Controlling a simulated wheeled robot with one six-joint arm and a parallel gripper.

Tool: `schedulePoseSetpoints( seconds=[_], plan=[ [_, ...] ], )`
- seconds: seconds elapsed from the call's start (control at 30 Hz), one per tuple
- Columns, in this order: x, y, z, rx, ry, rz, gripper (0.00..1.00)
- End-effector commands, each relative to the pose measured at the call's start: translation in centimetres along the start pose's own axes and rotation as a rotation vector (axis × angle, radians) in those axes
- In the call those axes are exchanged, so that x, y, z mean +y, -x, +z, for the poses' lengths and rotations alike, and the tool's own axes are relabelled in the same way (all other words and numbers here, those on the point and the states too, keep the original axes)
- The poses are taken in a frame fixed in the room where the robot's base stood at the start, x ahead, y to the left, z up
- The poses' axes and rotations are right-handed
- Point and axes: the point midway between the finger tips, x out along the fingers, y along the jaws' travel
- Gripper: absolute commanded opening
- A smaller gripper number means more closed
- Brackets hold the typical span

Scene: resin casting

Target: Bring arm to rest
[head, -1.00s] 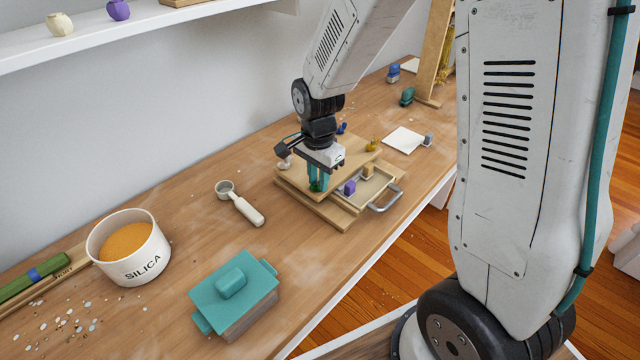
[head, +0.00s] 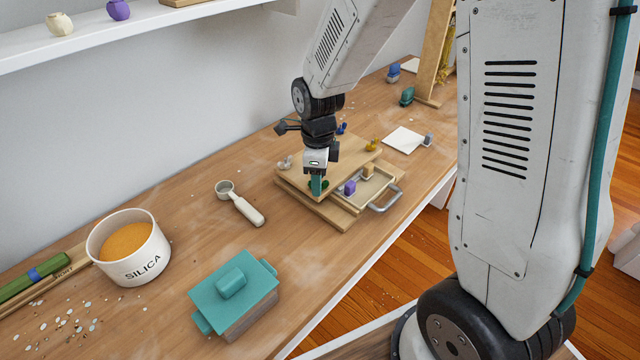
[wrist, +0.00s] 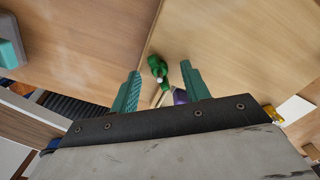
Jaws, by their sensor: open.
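My gripper (head: 317,190) points down over the wooden stand with a drawer (head: 340,222), its teal fingers near the board's front left edge. In the wrist view my gripper (wrist: 161,72) has its two teal fingers spread apart. A small dark green piece (wrist: 158,68) shows in the gap between them, and I cannot tell whether a finger touches it. The green piece (head: 324,184) also shows just beside the fingers in the head view, partly hidden by them.
The open drawer (head: 376,190) holds a purple piece (head: 350,187) and a tan piece (head: 368,170). A yellow piece (head: 373,145) stands on the board. A scoop (head: 240,203), a silica tub (head: 140,268) and a teal lidded box (head: 235,290) stand to the left; bench between is clear.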

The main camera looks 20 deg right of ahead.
Motion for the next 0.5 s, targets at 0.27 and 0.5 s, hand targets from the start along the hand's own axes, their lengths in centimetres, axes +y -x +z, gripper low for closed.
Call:
schedulePoseSetpoints(
  seconds=[0.27, 0.5],
  plan=[
    [-0.1, 4.2, 0.1, -0.004, 0.0, -0.005, 0.47],
    [-0.1, 7.2, 0.1, -0.002, 0.0, -0.002, 0.47]
  ],
)
